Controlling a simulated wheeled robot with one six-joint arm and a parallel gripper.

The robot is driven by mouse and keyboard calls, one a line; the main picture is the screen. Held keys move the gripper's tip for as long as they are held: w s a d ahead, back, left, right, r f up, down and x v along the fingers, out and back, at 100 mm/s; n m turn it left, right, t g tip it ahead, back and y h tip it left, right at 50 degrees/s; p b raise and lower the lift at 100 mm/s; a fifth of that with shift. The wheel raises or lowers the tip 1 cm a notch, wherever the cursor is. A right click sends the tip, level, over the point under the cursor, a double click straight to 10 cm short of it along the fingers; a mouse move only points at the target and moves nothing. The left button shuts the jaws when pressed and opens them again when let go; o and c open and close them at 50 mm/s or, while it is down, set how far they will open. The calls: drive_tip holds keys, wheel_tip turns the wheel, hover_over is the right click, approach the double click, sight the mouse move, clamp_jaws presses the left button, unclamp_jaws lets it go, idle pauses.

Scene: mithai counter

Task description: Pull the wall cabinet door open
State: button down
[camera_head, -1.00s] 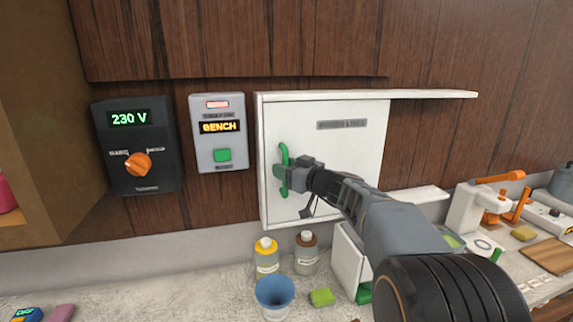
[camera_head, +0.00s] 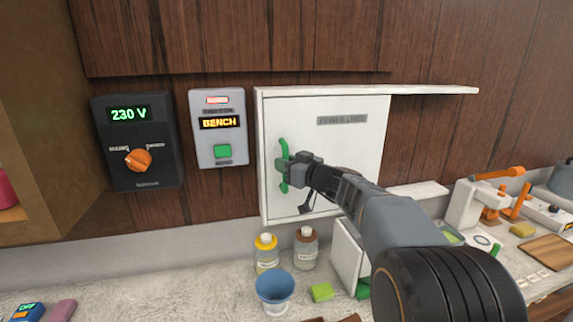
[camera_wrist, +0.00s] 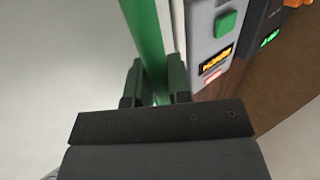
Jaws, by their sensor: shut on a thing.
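The wall cabinet has a white door (camera_head: 350,150) with a grey label plate near its top. A green vertical bar handle (camera_head: 284,147) is near the door's left edge. My gripper (camera_head: 287,170) reaches in from the right and is shut around the middle of the handle. In the wrist view, the green handle (camera_wrist: 145,40) passes between the two dark fingers of my gripper (camera_wrist: 154,88). The door looks shut or nearly shut; I cannot tell whether there is a gap at its left edge. My arm hides part of the door's lower right.
Left of the cabinet are a grey BENCH panel (camera_head: 220,129) and a black 230 V dial box (camera_head: 136,145). A white shelf (camera_head: 435,92) runs right from the cabinet top.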

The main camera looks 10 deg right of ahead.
sight(380, 149)
drive_tip(key=shift+d, duration=0.25)
drive_tip(key=shift+a, duration=0.1)
drive_tip(key=shift+d+f+b, duration=0.15)
drive_tip(key=shift+d+b, duration=0.1)
drive_tip(key=shift+b, duration=0.15)
drive_tip(key=d+b, duration=0.7)
drive_tip(key=d, duration=0.7)
drive_tip(key=shift+d, duration=0.15)
drive_tip(key=d+p, duration=0.2)
drive_tip(key=d, duration=0.4)
drive_tip(key=d+p, duration=0.3)
drive_tip(key=d, duration=0.3)
drive_tip(key=d+p, duration=0.3)
drive_tip(key=d, duration=0.3)
drive_tip(key=shift+d+r, duration=0.25)
drive_tip(key=shift+r, duration=0.1)
drive_tip(key=shift+d+f, duration=0.15)
drive_tip(key=shift+d, duration=0.4)
drive_tip(key=c, duration=1.1)
unclamp_jaws()
